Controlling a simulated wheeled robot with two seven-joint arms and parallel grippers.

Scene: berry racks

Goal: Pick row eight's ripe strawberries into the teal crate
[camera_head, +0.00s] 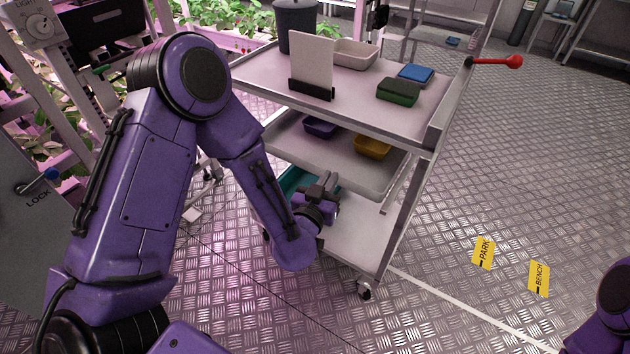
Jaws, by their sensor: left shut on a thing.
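The teal crate (291,181) is on the cart's lower level, under the middle tray, and only part of it shows. My left gripper (325,184) reaches in at the cart's open side and is shut at the crate's near edge. The fingertips are small and dark here, and my wrist hides part of the crate. My right gripper is out of view; only a piece of that arm shows at the lower right. Strawberry plants (225,14) stand in racks at the back left. I cannot make out ripe berries or a row number.
The cart's top (358,95) holds a dark bin (297,27), a white panel (311,62), a pale tub (355,54), a green box (398,93) and a blue box (416,74). Its middle tray (301,152) holds purple and yellow boxes. Floor at right is clear, with yellow labels (484,253).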

